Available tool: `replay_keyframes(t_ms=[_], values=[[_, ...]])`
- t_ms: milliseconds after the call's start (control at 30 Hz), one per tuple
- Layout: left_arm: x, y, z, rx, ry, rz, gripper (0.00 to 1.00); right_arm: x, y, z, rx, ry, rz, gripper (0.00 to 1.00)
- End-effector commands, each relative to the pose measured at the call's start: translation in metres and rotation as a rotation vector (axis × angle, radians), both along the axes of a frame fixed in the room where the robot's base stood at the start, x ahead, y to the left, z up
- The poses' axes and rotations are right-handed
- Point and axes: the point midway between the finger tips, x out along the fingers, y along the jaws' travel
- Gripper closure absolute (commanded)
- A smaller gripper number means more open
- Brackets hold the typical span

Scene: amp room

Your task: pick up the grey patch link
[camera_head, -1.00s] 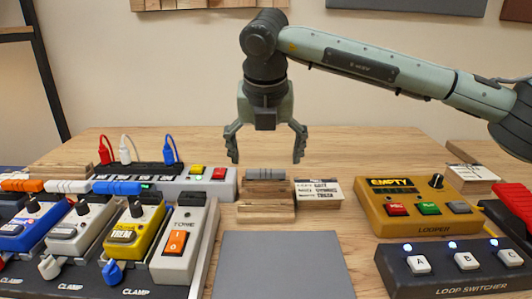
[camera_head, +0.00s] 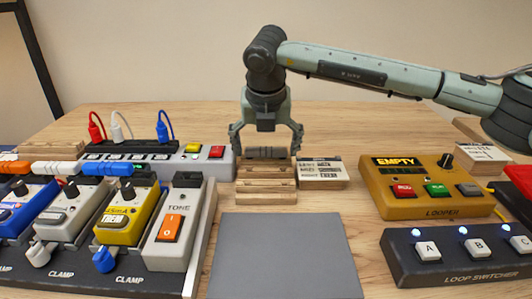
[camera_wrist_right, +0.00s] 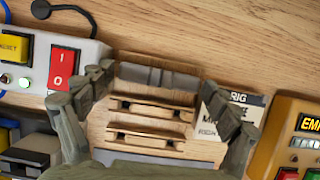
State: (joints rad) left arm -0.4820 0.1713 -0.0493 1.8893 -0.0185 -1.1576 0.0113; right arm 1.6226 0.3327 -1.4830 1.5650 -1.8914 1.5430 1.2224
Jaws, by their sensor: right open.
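The grey patch link (camera_head: 267,153) lies across the top step of a small wooden rack (camera_head: 266,185) near the middle of the table. It also shows in the right wrist view (camera_wrist_right: 158,77) as a grey bar with darker bands. My right gripper (camera_head: 267,146) points down over the link, fingers spread to its left and right. In the right wrist view its fingers (camera_wrist_right: 155,88) flank the rack with the link between them, and no grip shows. The lower steps of the rack are empty. My left gripper is out of view.
A label card block (camera_head: 321,172) stands close right of the rack. A grey power unit with buttons (camera_head: 205,160) is close left. The yellow looper (camera_head: 427,200), loop switcher (camera_head: 455,262) and pedalboard (camera_head: 100,225) stand around. A grey mat (camera_head: 285,255) lies clear in front.

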Motion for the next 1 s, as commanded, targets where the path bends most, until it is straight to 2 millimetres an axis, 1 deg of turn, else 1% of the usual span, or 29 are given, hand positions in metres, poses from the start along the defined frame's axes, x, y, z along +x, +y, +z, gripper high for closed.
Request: replay_keyframes(t_ms=[100,400,433,633,733,867,1000], values=[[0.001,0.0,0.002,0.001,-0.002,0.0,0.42,0.0,0.0,0.001,0.0,-0.001,0.0,0.1],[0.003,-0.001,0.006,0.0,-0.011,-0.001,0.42,0.0,0.0,0.001,0.0,-0.001,0.0,0.48],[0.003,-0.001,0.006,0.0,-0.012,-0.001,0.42,0.0,0.0,0.001,0.0,-0.001,0.0,0.5],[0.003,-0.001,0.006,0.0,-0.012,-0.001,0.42,0.0,0.0,0.002,0.0,-0.001,0.0,0.51],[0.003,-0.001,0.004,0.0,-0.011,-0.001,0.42,0.001,0.0,0.008,0.0,-0.003,-0.001,0.51],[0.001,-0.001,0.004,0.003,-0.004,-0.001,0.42,0.001,0.0,0.028,0.002,-0.004,-0.001,0.51],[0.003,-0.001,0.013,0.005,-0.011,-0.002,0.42,0.001,0.001,0.058,0.002,-0.006,0.0,0.51]])
